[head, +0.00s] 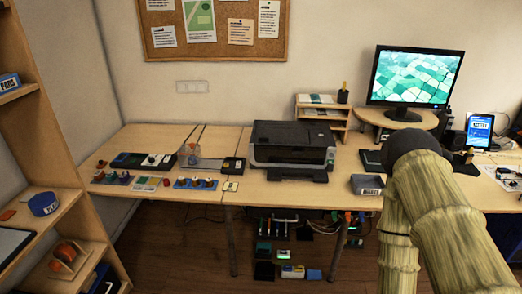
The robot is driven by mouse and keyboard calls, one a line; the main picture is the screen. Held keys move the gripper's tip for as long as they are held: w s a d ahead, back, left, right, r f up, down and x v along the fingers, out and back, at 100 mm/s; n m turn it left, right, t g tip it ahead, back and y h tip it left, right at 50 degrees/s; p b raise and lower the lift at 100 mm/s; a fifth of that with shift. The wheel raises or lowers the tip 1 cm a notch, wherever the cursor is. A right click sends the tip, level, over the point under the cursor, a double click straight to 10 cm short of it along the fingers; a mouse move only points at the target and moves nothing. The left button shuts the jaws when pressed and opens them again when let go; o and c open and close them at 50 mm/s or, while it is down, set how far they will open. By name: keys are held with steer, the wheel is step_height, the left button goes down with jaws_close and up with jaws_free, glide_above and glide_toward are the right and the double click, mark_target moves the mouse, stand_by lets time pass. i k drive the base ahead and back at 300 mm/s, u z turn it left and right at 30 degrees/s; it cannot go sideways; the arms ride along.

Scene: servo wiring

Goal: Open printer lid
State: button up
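The printer (291,150) is black and grey and stands on the wooden desk near the middle of the head view. Its lid (292,134) is the dark flat top and looks closed. A dark tray (293,172) juts out low at the printer's front. My arm rises at the right of the view, well to the right of the printer. My gripper cannot be made out.
A grey bin (366,184) sits right of the printer, and a small shelf (322,113) stands behind it. Left of the printer are several small devices and coloured parts. A monitor (415,76) stands at the right. A wooden shelf unit (50,130) borders the left.

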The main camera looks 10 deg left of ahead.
mark_target(263, 135)
steer(key=z, duration=0.2)
steer(key=k, duration=0.25)
steer(key=u, duration=1.35)
steer(key=i, duration=1.65)
steer(key=z, duration=0.35)
